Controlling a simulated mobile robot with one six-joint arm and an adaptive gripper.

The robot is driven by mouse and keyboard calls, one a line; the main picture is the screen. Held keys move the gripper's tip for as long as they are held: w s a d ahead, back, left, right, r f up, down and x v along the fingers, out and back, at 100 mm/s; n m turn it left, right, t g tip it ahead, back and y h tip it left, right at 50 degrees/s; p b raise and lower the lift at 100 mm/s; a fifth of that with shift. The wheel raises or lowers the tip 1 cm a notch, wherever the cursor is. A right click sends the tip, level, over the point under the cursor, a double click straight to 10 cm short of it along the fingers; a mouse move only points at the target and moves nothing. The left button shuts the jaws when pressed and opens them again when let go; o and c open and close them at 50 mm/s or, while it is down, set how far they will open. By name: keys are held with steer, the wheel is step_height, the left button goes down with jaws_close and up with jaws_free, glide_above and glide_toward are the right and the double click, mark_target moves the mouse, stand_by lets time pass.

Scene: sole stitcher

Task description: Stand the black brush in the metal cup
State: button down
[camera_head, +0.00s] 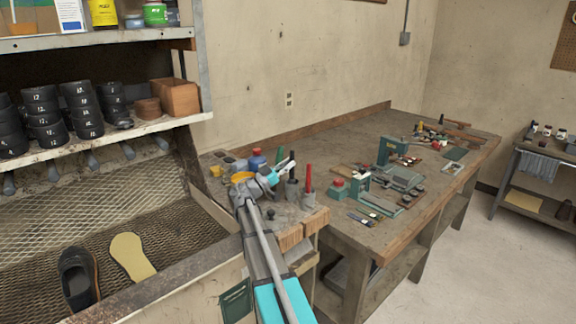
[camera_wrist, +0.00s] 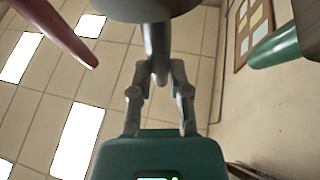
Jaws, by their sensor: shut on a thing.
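My gripper (camera_head: 283,169) is shut on the black brush (camera_head: 291,156), whose dark end sticks up above the fingers in the head view. A grey metal cup (camera_head: 291,190) stands on the bench just below the fingers. I cannot tell whether the brush's lower end is inside the cup or above it. In the wrist view my gripper (camera_wrist: 158,88) has its fingers close around a dark grey shaft (camera_wrist: 156,48). A wide dark round shape covers the top edge there.
Red-handled tools (camera_head: 308,178) stand in a holder just right of the cup. A blue container (camera_head: 257,160) and a yellow-orange dish (camera_head: 242,177) are to the left.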

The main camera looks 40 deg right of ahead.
steer(key=c, duration=0.5)
jaws_free()
steer(key=shift+r, duration=0.2)
